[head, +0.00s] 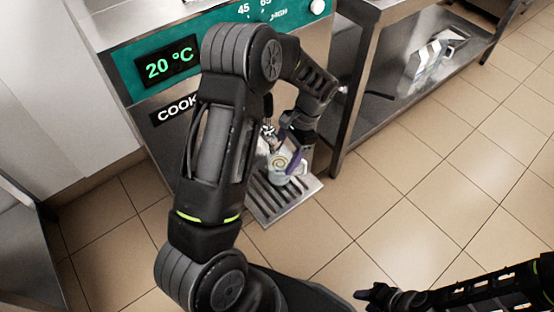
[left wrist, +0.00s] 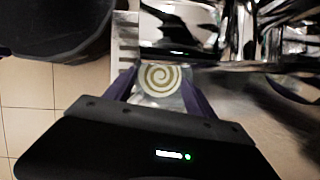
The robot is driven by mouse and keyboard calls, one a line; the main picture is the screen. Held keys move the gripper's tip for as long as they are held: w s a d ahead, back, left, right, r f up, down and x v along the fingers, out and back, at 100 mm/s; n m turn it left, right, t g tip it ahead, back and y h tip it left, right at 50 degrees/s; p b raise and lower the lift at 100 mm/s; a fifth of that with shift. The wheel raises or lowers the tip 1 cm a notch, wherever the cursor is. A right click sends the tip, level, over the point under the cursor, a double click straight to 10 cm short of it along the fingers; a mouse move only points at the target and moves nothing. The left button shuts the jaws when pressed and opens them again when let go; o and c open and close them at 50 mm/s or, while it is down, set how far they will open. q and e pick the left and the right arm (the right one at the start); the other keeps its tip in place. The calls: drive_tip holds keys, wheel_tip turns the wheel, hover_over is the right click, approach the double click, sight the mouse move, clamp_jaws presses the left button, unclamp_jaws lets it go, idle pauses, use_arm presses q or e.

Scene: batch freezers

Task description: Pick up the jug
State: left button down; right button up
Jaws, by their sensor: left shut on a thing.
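The jug (head: 279,168) is a small light-coloured vessel with a cream spiral of mix showing inside its open top. It looks upright, at the drip grate under the machine's outlet; I cannot tell whether it touches the grate. In the left wrist view the jug (left wrist: 160,80) sits between the two purple fingers. My left gripper (head: 289,151) is shut on the jug, and its arm hides part of the machine front. It also shows in the left wrist view (left wrist: 163,92). My right gripper (head: 375,293) is low in the head view, away from the jug; its finger opening is unclear.
The batch freezer (head: 130,48) has a green panel reading 20 °C. Its slatted metal grate (head: 268,203) juts out over the tiled floor. A steel table (head: 352,95) stands close on the right, with a carton-like object (head: 428,60) on its lower shelf. The floor in front is clear.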

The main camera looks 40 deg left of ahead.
use_arm(q)
drive_tip(key=w+d+p, duration=0.3)
drive_tip(key=w, duration=0.4)
drive_tip(key=w+d+p, duration=0.3)
drive_tip(key=w, duration=0.4)
drive_tip(key=shift+d+p, duration=0.4)
drive_tip(key=s+d+r+n+h+p, duration=0.1)
drive_tip(key=s+d+r+n+p, duration=0.1)
drive_tip(key=s+r+p, duration=0.3)
drive_tip(key=s+d+r+n+h+p, duration=0.1)
drive_tip(key=s+d+r+n+p, duration=0.2)
drive_tip(key=r, duration=0.8)
drive_tip(key=shift+s+r+p, duration=0.4)
drive_tip(key=shift+s+p, duration=0.8)
drive_tip(key=shift+p, duration=0.05)
